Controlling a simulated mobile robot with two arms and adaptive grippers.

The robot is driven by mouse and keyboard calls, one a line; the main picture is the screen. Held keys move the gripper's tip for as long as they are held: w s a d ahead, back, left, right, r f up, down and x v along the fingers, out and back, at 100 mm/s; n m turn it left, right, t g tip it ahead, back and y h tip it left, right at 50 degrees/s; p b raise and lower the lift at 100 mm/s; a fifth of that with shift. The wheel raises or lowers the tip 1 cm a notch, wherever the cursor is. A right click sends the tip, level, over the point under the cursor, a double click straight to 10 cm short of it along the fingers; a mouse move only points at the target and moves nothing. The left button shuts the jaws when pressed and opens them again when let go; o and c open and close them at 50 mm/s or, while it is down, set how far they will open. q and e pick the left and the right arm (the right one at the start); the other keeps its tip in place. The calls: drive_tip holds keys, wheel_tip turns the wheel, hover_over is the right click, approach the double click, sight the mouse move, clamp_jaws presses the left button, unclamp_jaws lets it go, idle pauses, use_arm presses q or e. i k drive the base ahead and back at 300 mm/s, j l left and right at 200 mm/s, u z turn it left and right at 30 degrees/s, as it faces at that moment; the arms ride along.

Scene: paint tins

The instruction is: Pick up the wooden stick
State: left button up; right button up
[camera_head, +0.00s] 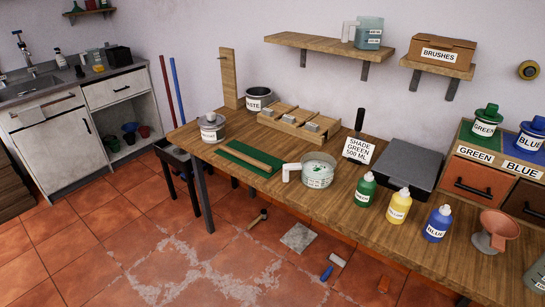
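The wooden stick (246,156) is a light brown, flat strip. It lies slantwise on a dark green mat (233,164) near the front left edge of the wooden worktable (345,207). A white-handled measuring jug (318,171) with flecks on its rim stands just right of the mat. Neither of my grippers is in the head view.
Green (365,190), yellow (398,206) and blue (437,223) bottles stand to the right, with a pinkish funnel (496,229). A roller (333,267) lies on the floor.

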sight(267, 168)
drive_tip(key=i+j+z, duration=0.25)
drive_tip(key=j+z, duration=0.2)
drive_tip(key=i+j+z, duration=0.25)
drive_tip(key=j, duration=0.15)
drive_tip(key=j+z, duration=0.25)
drive_tip(key=i+j, duration=0.05)
drive_tip(key=j, duration=0.05)
